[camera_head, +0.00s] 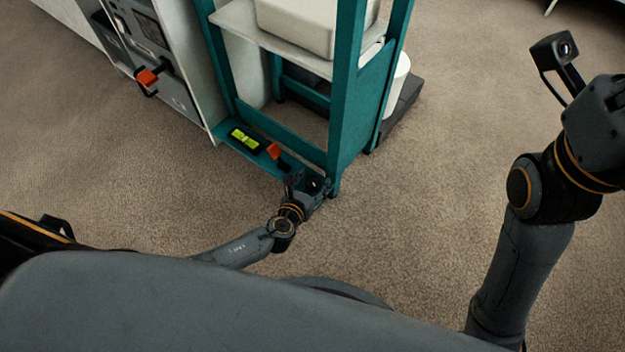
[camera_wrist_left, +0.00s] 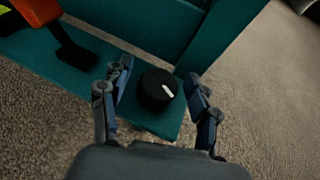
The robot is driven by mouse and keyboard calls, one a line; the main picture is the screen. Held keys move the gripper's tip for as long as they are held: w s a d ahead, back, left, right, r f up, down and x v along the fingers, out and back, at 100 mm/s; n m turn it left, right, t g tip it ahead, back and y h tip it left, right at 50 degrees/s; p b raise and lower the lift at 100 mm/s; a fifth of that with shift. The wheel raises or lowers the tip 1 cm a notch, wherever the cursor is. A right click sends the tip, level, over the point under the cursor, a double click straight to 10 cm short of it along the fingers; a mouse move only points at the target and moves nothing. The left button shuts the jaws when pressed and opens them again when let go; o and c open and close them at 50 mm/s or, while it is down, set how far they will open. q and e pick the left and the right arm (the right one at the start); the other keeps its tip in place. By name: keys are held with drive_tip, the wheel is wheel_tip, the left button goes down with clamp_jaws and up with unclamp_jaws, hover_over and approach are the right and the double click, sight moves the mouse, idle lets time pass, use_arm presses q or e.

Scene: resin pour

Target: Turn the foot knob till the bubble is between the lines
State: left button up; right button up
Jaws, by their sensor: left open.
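The foot knob (camera_wrist_left: 158,88) is a round black knob with a white mark, on the corner of a teal ledge (camera_wrist_left: 62,62). In the left wrist view my left gripper (camera_wrist_left: 160,90) is open, with one finger on each side of the knob; I cannot tell whether they touch it. In the head view my left gripper (camera_head: 305,182) hides the knob at the foot of the teal stand (camera_head: 347,100). The bubble level (camera_head: 244,140), yellow-green in a black case, lies on the ledge. Its bubble is too small to place against the lines.
A grey cabinet (camera_head: 165,60) with another red handle (camera_head: 147,77) stands to the left. My right arm is raised at the right, its gripper out of frame. Carpet (camera_head: 430,220) is clear.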

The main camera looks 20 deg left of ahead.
sight(313, 181)
use_arm(q)
drive_tip(key=shift+r, duration=0.1)
wheel_tip(313, 181, up, 10)
drive_tip(key=shift+f, duration=0.1)
idle(0.3)
idle(0.4)
